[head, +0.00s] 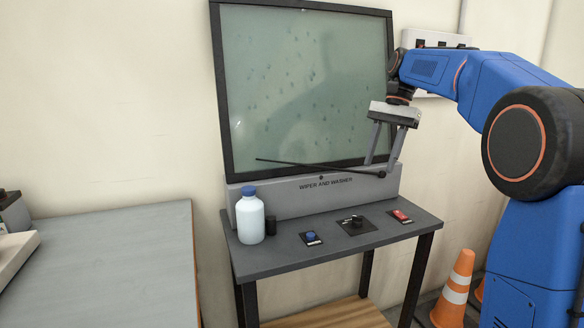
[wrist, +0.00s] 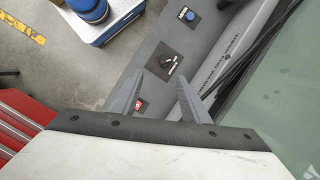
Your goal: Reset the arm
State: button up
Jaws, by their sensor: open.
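My arm (head: 450,75) is blue and reaches in from the right in the head view. My gripper (head: 378,168) hangs at its end, fingers pointing down, in front of the lower right of the glass panel (head: 300,80). Its two fingers are apart with nothing between them. In the wrist view my gripper (wrist: 155,85) is also open and empty, above the right part of the wiper and washer stand, near the red switch (wrist: 140,105). In the head view the wiper arm (head: 320,166) lies low across the glass, its right end close to my fingers.
The stand's grey top (head: 280,262) holds a white bottle (head: 250,216) with a blue cap, a blue button (head: 311,237), a black knob (head: 356,222) and a red switch (head: 400,216). A grey table (head: 120,260) stands left. An orange cone (head: 455,290) stands at lower right.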

jog(key=s+f+n+t+h, duration=0.1)
jog(key=s+f+n+t, duration=0.1)
jog(key=s+f, duration=0.6)
jog(key=s+d+f+n+t+h, duration=0.1)
jog(key=s+f+n, duration=0.3)
jog(key=s+f, duration=0.4)
jog(key=s+f+n+t+h, duration=0.1)
jog(key=s+f+n+t, duration=0.2)
jog(key=s, duration=1.6)
notch_tip(320, 180, down, 5)
jog(key=shift+s+d+r+t, duration=0.15)
jog(key=shift+d+t, duration=0.15)
jog(key=shift+t, duration=0.2)
